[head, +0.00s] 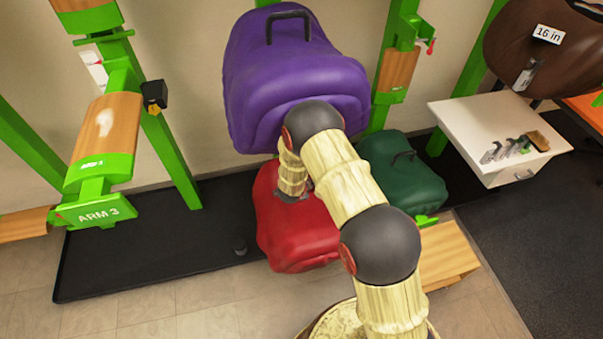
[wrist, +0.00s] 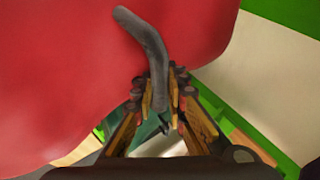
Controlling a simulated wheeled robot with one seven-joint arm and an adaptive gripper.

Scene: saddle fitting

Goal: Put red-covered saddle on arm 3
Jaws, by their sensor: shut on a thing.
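The red-covered saddle (head: 298,232) is below the purple saddle in the head view, partly hidden by my arm. It fills the upper left of the wrist view (wrist: 70,80), with its dark handle (wrist: 150,45) reaching down. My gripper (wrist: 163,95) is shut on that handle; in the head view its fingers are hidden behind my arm. Arm 3 (head: 105,140), a wood-topped green support labelled "ARM 3", is at the left and bears no saddle. The red saddle is well to the right of arm 3. I cannot tell whether it touches anything beneath.
A purple-covered saddle (head: 290,75) is just above the red one. A green-covered saddle (head: 405,172) is to its right. A brown saddle tagged "16 in" (head: 550,45) and a white tool cabinet (head: 480,115) are at the right. The black floor mat (head: 160,250) has clear room.

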